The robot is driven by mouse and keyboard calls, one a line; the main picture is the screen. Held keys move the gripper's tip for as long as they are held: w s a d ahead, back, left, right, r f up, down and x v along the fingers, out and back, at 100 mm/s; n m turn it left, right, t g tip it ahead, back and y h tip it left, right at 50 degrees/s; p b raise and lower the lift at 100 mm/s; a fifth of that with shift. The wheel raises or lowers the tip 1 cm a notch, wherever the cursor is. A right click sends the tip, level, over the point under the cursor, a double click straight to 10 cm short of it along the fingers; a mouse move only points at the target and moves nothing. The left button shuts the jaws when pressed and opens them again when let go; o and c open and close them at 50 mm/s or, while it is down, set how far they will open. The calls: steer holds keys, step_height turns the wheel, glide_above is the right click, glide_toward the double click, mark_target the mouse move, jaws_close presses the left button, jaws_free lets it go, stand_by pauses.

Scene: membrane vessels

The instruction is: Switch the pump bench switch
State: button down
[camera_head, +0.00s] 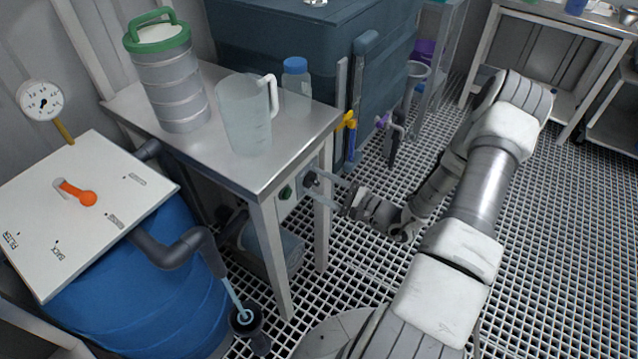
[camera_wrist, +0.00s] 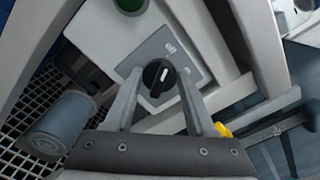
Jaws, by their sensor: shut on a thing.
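The pump bench switch is a round black knob (camera_wrist: 159,74) with a white pointer line, set on a grey plate (camera_wrist: 190,60) marked "off". In the wrist view the pointer stands almost upright, leaning a little right. My gripper (camera_wrist: 160,88) has one finger on each side of the knob and is shut on it. In the head view my gripper (camera_head: 320,188) reaches in from the right to the bench's front, below the tabletop. The knob (camera_head: 310,178) is partly hidden there by my fingers.
A green button (camera_head: 286,192) sits left of the knob. The bench top (camera_head: 215,165) carries a jug (camera_head: 245,118), a blue-capped bottle (camera_head: 296,85) and a green-lidded canister (camera_head: 170,85). A blue drum (camera_head: 165,290) stands at left.

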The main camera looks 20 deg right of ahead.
steer(key=shift+c, duration=1.1)
jaws_free()
steer(key=p+v, duration=0.3)
steer(key=v, duration=1.4)
steer(key=shift+s, duration=0.2)
steer(key=shift+d, duration=0.1)
